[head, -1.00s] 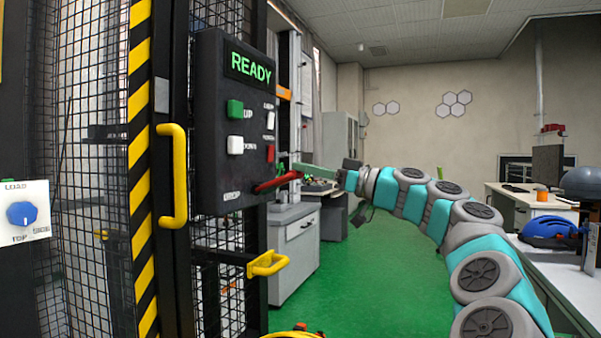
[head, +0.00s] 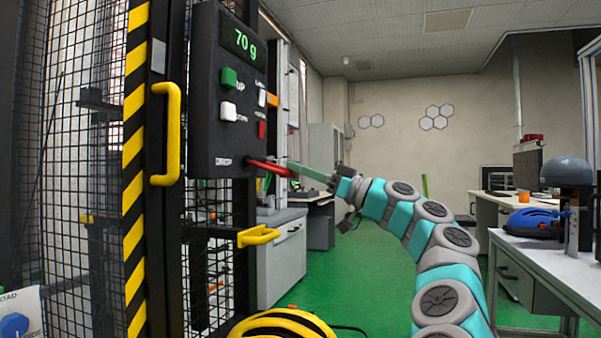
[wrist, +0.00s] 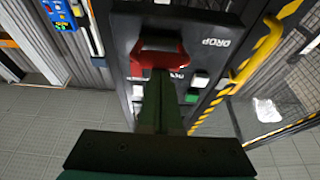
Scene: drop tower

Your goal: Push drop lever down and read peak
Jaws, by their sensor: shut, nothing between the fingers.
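The black control box (head: 217,110) hangs on the tower frame at the left of the head view. Its display (head: 242,42) reads "70 g" in green. The red drop lever (head: 268,167) sticks out from the lower part of the box and slopes down to the right. My gripper (head: 292,166) is shut and empty, with its green fingers at the lever's outer end. In the wrist view the red lever (wrist: 158,50) lies at the fingertips, beside the "DROP" label. The fingers hide part of it, and exact contact is hard to tell.
A green button (head: 228,77) and a white button (head: 228,111) sit on the box above the lever. A yellow door handle (head: 168,134) and a yellow latch (head: 258,236) stick out from the cage. A coiled yellow hose (head: 282,324) lies low in front. Green floor is open at centre.

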